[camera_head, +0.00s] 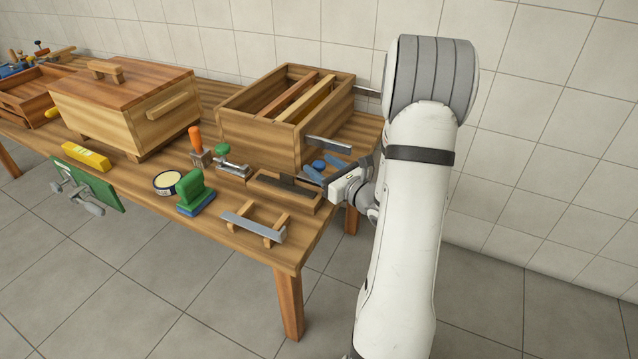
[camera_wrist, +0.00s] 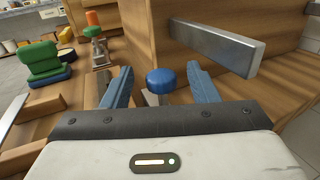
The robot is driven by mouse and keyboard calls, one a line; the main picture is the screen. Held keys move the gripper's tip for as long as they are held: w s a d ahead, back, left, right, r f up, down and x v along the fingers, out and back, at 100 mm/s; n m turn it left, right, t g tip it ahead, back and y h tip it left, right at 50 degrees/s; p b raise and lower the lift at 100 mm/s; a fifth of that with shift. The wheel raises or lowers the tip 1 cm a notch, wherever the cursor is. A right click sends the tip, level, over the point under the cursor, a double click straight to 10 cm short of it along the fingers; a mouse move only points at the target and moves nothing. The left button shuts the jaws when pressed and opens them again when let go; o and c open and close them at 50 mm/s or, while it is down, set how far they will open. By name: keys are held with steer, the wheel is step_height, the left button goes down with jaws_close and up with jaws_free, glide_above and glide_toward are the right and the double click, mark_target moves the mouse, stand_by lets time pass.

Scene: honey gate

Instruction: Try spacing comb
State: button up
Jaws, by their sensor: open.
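No part is labelled as the spacing comb. A grey metal bar on two wooden pieces (camera_head: 253,226) lies near the table's front right corner and may be it; I cannot tell. My gripper (camera_head: 322,168) is open beside the right end of the open wooden box (camera_head: 262,137). In the wrist view, a blue round knob (camera_wrist: 160,80) stands between the two blue fingers (camera_wrist: 160,68), with a visible gap on each side. The knob also shows in the head view (camera_head: 318,164), partly crowded by my fingers. What the knob is fixed to is mostly hidden.
A flat metal bar (camera_wrist: 215,48) juts out by the box wall, close above my right finger. A shallow wooden tray (camera_head: 284,190), green-handled block (camera_head: 195,189), round tin (camera_head: 168,183) and clamp (camera_head: 224,163) crowd the left. A lidded wooden box (camera_head: 130,112) stands farther left.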

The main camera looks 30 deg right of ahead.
mark_target(315, 161)
steer(key=x, duration=0.3)
steer(key=shift+w+b, duration=0.2)
steer(key=shift+b, duration=0.1)
steer(key=shift+r, duration=0.1)
jaws_close()
